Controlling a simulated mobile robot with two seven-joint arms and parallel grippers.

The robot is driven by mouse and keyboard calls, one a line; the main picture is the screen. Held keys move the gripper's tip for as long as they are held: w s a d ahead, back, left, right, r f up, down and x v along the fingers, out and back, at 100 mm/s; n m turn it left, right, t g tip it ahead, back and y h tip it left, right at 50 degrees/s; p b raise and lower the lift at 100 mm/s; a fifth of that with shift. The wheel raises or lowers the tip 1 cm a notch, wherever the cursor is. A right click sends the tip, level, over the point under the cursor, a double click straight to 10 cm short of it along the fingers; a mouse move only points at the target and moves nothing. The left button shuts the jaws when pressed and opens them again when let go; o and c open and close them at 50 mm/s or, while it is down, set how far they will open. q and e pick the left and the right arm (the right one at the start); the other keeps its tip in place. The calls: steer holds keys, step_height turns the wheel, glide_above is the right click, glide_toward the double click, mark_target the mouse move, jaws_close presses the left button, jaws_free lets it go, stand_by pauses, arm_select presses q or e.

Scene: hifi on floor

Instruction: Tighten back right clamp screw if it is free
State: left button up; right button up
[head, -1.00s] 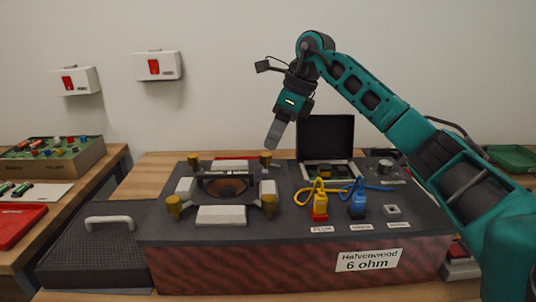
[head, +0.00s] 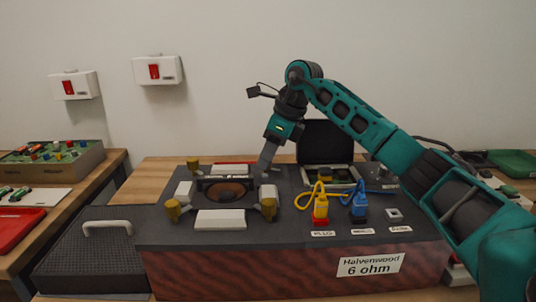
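The speaker (head: 225,190) sits in a frame on top of the dark cabinet, with white clamp blocks around it. Yellow clamp screws show at the back left (head: 193,164), front left (head: 173,210) and front right (head: 268,208). The back right clamp screw is hidden at the fingers of my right gripper (head: 264,168), which point down over that corner. The fingers overlap in this view, so whether they are open, or closed around the screw, cannot be seen. My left gripper is not in view.
A yellow plug (head: 320,208) and a blue plug (head: 358,206) with cables stand right of the speaker. An open black case (head: 326,143) is behind them. A dark box with a white handle (head: 107,223) stands at the left.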

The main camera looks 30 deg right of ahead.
jaws_close()
